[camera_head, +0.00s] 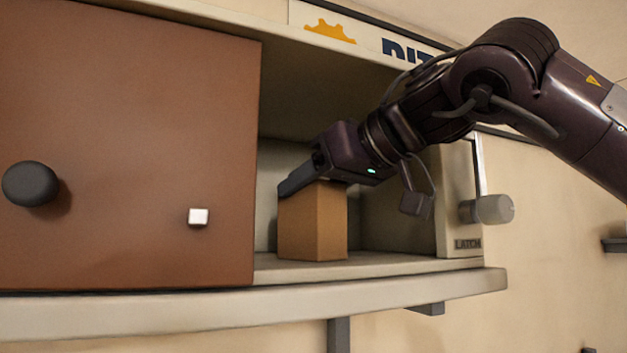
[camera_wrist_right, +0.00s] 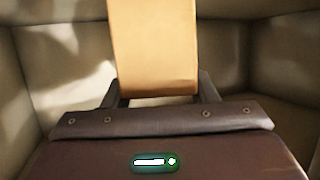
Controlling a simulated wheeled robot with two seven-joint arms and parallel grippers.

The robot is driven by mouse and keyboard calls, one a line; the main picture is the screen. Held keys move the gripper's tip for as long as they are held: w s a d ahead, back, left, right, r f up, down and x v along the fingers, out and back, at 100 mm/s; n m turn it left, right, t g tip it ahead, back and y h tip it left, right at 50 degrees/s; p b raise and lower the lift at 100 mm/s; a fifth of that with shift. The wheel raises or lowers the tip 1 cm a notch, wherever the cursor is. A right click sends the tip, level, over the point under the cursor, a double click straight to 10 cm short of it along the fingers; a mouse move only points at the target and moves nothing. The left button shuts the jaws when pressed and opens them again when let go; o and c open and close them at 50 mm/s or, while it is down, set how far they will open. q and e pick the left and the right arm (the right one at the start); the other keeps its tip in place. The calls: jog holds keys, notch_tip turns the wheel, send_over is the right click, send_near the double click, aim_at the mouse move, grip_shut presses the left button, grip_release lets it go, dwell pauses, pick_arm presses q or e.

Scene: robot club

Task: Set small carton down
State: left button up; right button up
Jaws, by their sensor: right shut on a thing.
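The small carton (camera_head: 313,225) is a plain tan box, upright inside the open part of the cabinet. Its lower edge appears at the cabinet floor (camera_head: 385,264); I cannot tell for sure whether it bears on it. My right gripper (camera_head: 306,183) reaches in from the right and is shut on the carton's upper part. In the right wrist view the carton (camera_wrist_right: 152,50) stands between the two fingers (camera_wrist_right: 158,90), and its far end runs out of the picture. My left gripper is not in view.
A brown sliding door or panel (camera_head: 130,130) with a dark round knob (camera_head: 30,184) and a small white block (camera_head: 198,216) covers the cabinet's left side. A post marked LATCH (camera_head: 467,244) with a grey knob (camera_head: 492,209) bounds the opening at right. A pale ledge (camera_head: 250,306) runs along the front.

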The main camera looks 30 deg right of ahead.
jog(key=shift+s+d, duration=0.1)
jog(key=shift+s, duration=0.2)
jog(key=o, duration=0.9)
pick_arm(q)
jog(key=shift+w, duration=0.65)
pick_arm(e)
jog(key=shift+o, duration=1.4)
jog(key=shift+w, duration=0.15)
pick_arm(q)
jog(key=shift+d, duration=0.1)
pick_arm(e)
jog(key=shift+r, duration=0.15)
jog(key=shift+s+d, duration=0.1)
jog(key=shift+s, duration=0.35)
pick_arm(q)
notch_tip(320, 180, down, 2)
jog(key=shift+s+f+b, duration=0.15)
jog(key=shift+b, duration=1.05)
pick_arm(e)
jog(key=v, duration=1.1)
